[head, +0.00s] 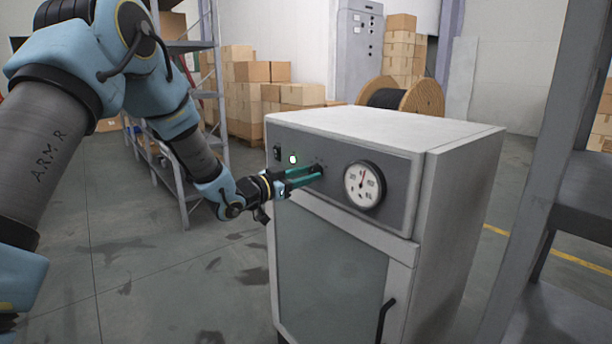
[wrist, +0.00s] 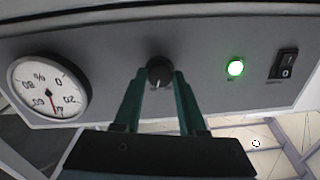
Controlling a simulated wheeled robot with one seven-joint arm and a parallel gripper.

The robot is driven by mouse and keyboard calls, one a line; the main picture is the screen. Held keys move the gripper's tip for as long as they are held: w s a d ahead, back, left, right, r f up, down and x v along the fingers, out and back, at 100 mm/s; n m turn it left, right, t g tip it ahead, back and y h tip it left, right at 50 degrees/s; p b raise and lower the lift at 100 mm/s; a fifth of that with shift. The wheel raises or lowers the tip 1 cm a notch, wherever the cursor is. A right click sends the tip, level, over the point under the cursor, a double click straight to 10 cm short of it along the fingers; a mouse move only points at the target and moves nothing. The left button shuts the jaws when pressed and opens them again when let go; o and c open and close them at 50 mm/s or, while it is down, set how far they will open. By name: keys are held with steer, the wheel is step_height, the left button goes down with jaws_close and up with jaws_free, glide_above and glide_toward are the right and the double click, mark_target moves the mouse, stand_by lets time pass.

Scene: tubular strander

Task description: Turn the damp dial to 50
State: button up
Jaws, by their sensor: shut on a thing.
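The damp dial is a small black knob (wrist: 159,72) on the grey front panel of a white cabinet (head: 385,128). My gripper (head: 316,171) reaches it from the left in the head view, and its teal fingers are shut on the knob. In the wrist view my gripper (wrist: 160,78) has one finger on each side of the knob, and a light pointer mark shows on the knob's face. A round white gauge (head: 364,185) marked in % sits beside the knob, its red needle pointing nearly straight up. The gauge also shows in the wrist view (wrist: 48,88), turned over.
A lit green lamp (head: 293,159) and a black rocker switch (head: 277,153) are on the same panel. Below is a glazed door with a black handle (head: 385,320). A grey post (head: 550,150) stands close at the right. Shelving and cartons (head: 255,95) stand behind.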

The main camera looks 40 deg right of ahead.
jaws_close()
steer(key=shift+f+b, duration=0.1)
steer(key=shift+b, duration=0.3)
steer(key=m+b, duration=0.8)
steer(key=b, duration=0.6)
steer(key=shift+f, duration=0.1)
steer(key=o, duration=0.8)
jaws_free()
steer(key=shift+c, duration=0.2)
